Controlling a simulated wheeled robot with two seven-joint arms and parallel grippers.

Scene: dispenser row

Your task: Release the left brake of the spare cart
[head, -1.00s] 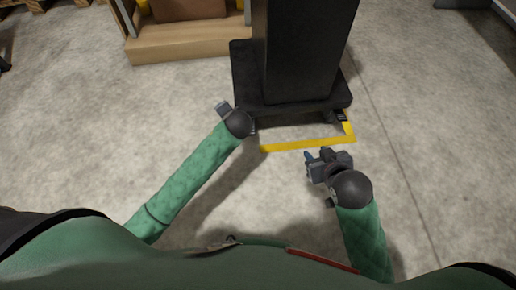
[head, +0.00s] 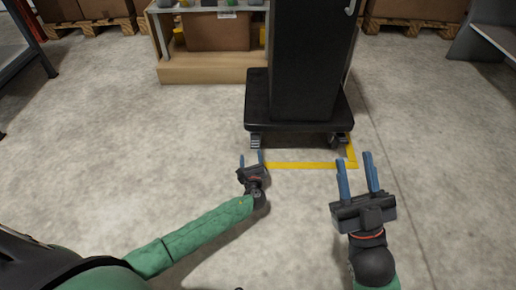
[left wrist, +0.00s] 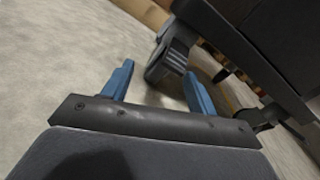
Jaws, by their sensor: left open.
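The spare cart (head: 305,60) is a tall black body on a low black base (head: 300,114) with casters. At its front left corner is a grey caster with a ridged brake pedal (head: 255,141); in the left wrist view the ridged grey pedal (left wrist: 167,62) shows ahead, between the fingertips in the picture. My left gripper (head: 251,157) is open and empty, just in front of that pedal, its fingers pointing at it; whether they touch is unclear. It also shows in the left wrist view (left wrist: 158,70). My right gripper (head: 356,160) is open and empty, front right of the cart.
Yellow floor tape (head: 305,165) runs along the cart's front and right. A wooden shelf (head: 210,70) with boxes stands behind left. A grey-legged table (head: 25,50) is at far left. Pallets stand at the back. The floor in front is clear.

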